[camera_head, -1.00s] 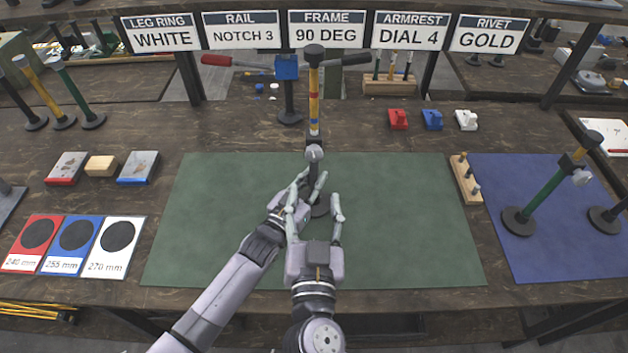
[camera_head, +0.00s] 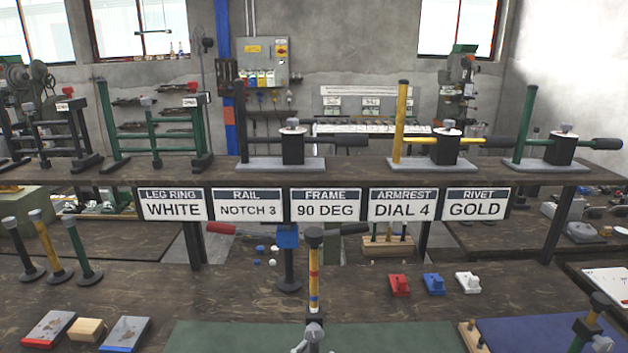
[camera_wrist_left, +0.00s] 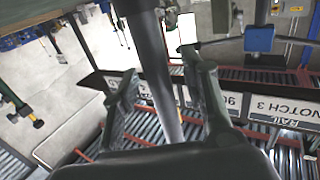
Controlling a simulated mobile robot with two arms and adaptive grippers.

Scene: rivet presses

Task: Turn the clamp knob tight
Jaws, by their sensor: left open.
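An upright post (camera_head: 314,285) stands at the bottom centre of the head view, with a black top and a yellow upper part banded in red and blue. Its clamp knob (camera_head: 314,331) is a grey round piece low on the post, near the bottom edge. Light fingertips of my left gripper show just below the knob, cut off by the frame. In the left wrist view, my left gripper (camera_wrist_left: 165,82) is open, its two fingers on either side of a dark grey tube (camera_wrist_left: 150,60). Contact cannot be told. My right gripper is out of view.
A blue-headed stand with a red handle (camera_head: 222,229) is behind the post. Red (camera_head: 400,285), blue (camera_head: 433,284) and white (camera_head: 467,283) blocks lie right of it. A shelf (camera_head: 340,178) with signs and frames spans the back. The green mat (camera_head: 230,338) shows at the bottom.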

